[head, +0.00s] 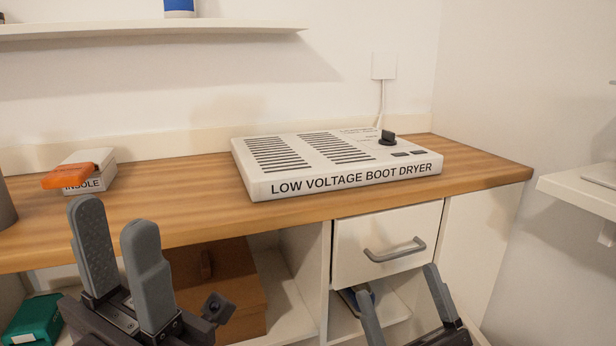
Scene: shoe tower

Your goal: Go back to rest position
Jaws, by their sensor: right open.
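My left gripper (113,212) is at the lower left, in front of the wooden worktop's front edge. Its two grey fingers point up and stand apart with nothing between them. My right gripper (400,282) is at the lower right, in front of the white drawer (356,244). Its fingers are spread and empty, and its lower part is cut off by the frame's bottom edge. The boot dryer (340,165), a white slatted box with a black knob, lies on the worktop (480,172), apart from both grippers.
A white insole box (97,168) with an orange item (70,177) on it stands at the worktop's left. A brown box (215,285) sits in the open shelf below. A green box (35,318) is at the lower left. A white shelf (580,193) juts in at right.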

